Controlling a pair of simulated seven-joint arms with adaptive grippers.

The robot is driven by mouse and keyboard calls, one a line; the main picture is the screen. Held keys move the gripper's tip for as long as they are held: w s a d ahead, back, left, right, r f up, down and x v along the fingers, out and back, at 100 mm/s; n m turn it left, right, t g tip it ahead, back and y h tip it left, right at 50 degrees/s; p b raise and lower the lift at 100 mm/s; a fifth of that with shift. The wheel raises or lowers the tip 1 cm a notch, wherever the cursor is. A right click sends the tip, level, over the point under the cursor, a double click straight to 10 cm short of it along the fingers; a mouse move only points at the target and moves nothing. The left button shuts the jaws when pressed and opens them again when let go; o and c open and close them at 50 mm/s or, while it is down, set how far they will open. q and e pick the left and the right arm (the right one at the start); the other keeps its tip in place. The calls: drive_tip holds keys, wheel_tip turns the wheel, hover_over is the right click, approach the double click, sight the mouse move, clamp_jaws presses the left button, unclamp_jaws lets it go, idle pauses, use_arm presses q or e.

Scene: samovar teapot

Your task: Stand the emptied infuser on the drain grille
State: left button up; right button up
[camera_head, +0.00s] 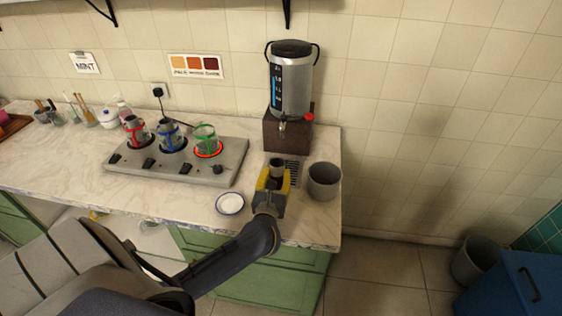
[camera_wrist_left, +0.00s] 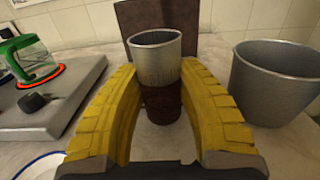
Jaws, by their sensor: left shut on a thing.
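My left gripper (camera_head: 272,180) is over the counter in front of the samovar. Its yellow fingers are shut on the infuser (camera_head: 276,167), a small metal cup. In the left wrist view the infuser (camera_wrist_left: 155,62) has a mesh-like silver upper part and a dark brown lower part, and it stands upright between the fingers. The drain grille (camera_head: 294,172) is a dark slatted plate below the samovar, partly covered by the gripper and infuser. I cannot tell whether the infuser touches it. My right gripper is not in view.
The samovar (camera_head: 290,85) stands on a brown block (camera_head: 287,134) behind. A grey bin (camera_head: 324,182) is close on the right. A white blue-rimmed saucer (camera_head: 230,204) lies to the left. A hob (camera_head: 180,162) with three glasses in coloured holders is farther left.

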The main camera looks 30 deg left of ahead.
use_arm(q)
drive_tip(key=x, duration=0.8)
drive_tip(key=shift+w+a, duration=0.15)
drive_tip(key=shift+w, duration=0.15)
drive_tip(key=shift+w+f, duration=0.15)
drive_tip(key=shift+f, duration=0.55)
drive_tip(key=shift+f, duration=0.15)
drive_tip(key=o, duration=1.1)
drive_tip(key=shift+s, duration=0.25)
drive_tip(key=v, duration=1.1)
drive_tip(key=shift+s, duration=0.25)
